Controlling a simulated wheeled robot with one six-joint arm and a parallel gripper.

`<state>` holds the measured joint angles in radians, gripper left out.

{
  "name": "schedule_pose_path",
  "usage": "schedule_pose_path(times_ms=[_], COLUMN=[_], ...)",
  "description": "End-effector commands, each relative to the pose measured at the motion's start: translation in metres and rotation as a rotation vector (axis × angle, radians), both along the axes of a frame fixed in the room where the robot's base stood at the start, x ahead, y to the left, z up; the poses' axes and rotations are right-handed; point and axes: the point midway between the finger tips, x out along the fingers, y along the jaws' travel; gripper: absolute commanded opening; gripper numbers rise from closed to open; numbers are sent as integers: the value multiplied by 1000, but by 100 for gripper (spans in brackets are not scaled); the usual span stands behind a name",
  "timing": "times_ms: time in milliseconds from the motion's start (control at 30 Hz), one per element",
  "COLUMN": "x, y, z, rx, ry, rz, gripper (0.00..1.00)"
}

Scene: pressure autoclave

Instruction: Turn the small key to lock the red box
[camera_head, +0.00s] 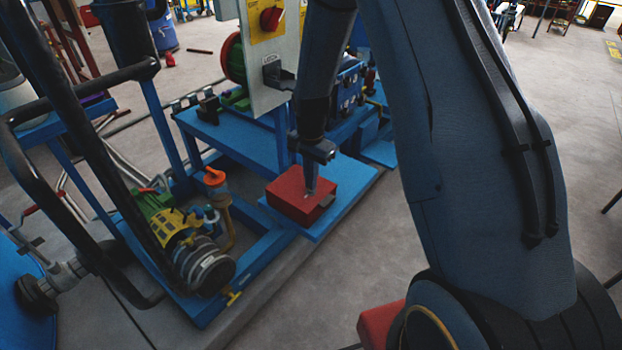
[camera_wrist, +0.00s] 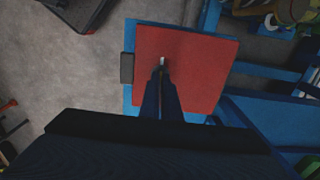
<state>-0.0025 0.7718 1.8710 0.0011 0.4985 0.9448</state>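The red box (camera_head: 289,203) sits on a blue platform at the end of the blue frame. Its flat red top (camera_wrist: 204,68) fills the middle of the wrist view, with a dark grey block at its left side. My gripper (camera_head: 311,186) points down at the top of the box. In the wrist view, the two dark fingers of my gripper (camera_wrist: 161,72) lie close together, with a narrow gap along them. A small pale piece, which looks like the small key (camera_wrist: 163,61), shows right at the fingertips. Whether the fingers pinch it is hard to tell.
A blue platform (camera_head: 340,202) carries the box. A pump with a green and yellow motor (camera_head: 165,220) and an orange-capped fitting (camera_head: 214,178) stand to the left. A grey panel with a red knob (camera_head: 271,19) rises behind. Open floor lies to the right.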

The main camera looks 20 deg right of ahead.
Motion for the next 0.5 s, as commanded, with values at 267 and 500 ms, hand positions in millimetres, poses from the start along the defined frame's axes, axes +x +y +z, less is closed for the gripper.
schedule_pose_path(times_ms=[267,500], x=[1,0], y=[0,0], z=[0,0], rx=[0,0], ry=[-1,-1], rz=[-16,-15], gripper=[0,5])
